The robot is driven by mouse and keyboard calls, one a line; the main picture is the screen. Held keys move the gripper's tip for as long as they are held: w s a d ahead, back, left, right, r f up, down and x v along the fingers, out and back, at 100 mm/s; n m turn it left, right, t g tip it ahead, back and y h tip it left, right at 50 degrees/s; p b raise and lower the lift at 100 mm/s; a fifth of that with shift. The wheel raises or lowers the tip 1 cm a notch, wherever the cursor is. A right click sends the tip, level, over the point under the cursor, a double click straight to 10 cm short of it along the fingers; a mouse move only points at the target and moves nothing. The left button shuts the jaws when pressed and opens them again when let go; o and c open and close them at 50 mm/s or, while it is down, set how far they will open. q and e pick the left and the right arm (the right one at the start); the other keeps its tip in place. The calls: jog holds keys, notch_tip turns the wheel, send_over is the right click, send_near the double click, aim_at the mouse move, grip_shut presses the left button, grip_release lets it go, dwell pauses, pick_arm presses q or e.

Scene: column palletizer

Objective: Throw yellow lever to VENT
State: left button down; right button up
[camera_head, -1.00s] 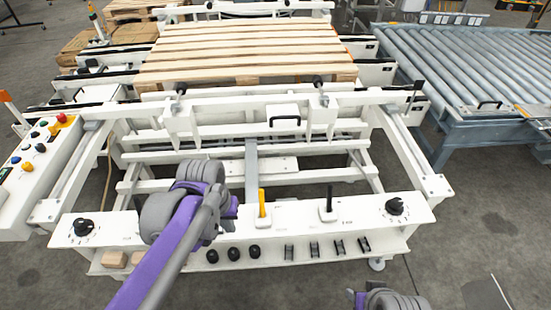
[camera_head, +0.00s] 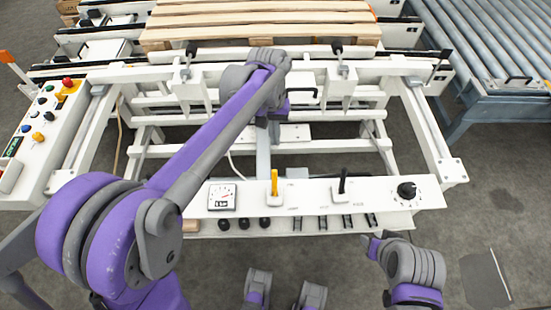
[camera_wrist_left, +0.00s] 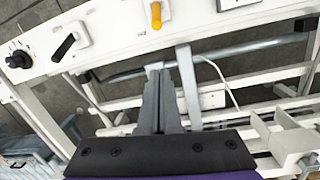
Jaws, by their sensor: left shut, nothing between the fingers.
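The yellow lever (camera_head: 274,183) stands on the white front panel (camera_head: 310,203), left of a black lever (camera_head: 343,181). In the head view it points away from me, toward the machine. Its labels are too small to read. My left gripper (camera_head: 271,119) is beyond the lever, over the machine frame, partly hidden by its own wrist. In the left wrist view the gripper (camera_wrist_left: 158,78) is shut and empty, and the yellow lever (camera_wrist_left: 155,14) is apart from the fingertips near the top edge. My right gripper (camera_head: 370,243) is low in front of the panel; its fingers are unclear.
A gauge (camera_head: 221,196) is left of the yellow lever, and a black knob (camera_head: 407,190) is at the panel's right. A wooden pallet (camera_head: 260,22) lies behind. A control box (camera_head: 45,135) stands at left and a roller conveyor (camera_head: 490,60) at right.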

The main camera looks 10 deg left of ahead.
aim_at(275, 183)
pick_arm(q)
jog(key=s+f, duration=0.1)
jog(key=f, duration=0.2)
jog(key=s+f, duration=0.1)
jog(key=f, duration=0.1)
jog(key=s+d+f+b, duration=0.1)
jog(key=f, duration=0.2)
jog(key=shift+s+f, duration=0.2)
jog(key=shift+f, duration=0.1)
jog(key=shift+s+r, duration=0.2)
jog(key=shift+s, duration=0.25)
jog(key=shift+d, duration=0.1)
